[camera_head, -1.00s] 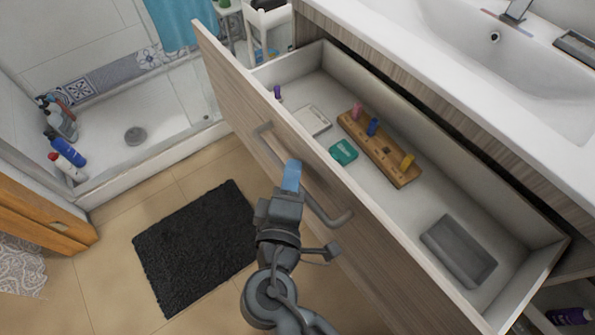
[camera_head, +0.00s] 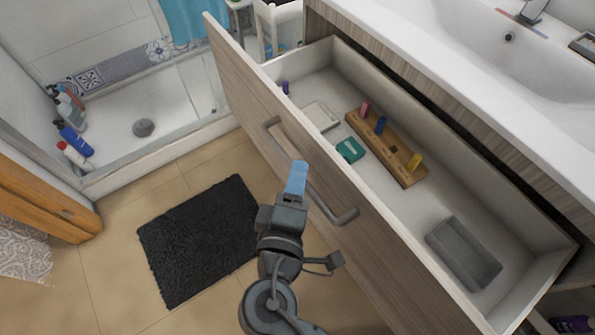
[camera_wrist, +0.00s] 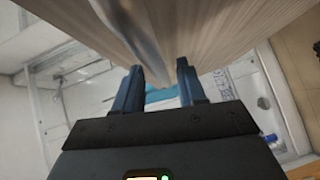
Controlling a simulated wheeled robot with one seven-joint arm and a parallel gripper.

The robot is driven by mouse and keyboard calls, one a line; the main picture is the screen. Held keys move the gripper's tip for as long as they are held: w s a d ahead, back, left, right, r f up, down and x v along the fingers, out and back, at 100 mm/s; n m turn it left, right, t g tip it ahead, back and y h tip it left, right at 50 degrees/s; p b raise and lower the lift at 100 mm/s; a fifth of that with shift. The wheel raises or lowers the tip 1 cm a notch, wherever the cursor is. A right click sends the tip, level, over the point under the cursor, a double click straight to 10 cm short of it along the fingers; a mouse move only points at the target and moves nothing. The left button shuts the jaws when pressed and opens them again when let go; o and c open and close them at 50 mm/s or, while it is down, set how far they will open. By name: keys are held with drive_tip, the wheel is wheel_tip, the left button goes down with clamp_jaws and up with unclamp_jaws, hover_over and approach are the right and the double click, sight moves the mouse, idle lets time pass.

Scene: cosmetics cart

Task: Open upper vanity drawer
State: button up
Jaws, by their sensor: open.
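The upper vanity drawer (camera_head: 250,85) is pulled well out from under the white sink counter, and its inside shows. Its wood-grain front carries a grey bar handle (camera_head: 343,217). My gripper (camera_head: 297,180) is in front of the drawer front by the handle's middle. The handle (camera_wrist: 140,40) passes just beyond the fingers there, blurred. I cannot tell whether a finger touches it.
The drawer holds a wooden block with coloured pegs (camera_head: 385,150), a green box (camera_head: 350,150), a white case (camera_head: 321,117) and a grey tray (camera_head: 462,252). A black mat (camera_head: 200,240) lies on the floor. A shower tray (camera_head: 150,115) with bottles is at the left.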

drive_tip(key=v, duration=0.5)
drive_tip(key=shift+s, duration=0.35)
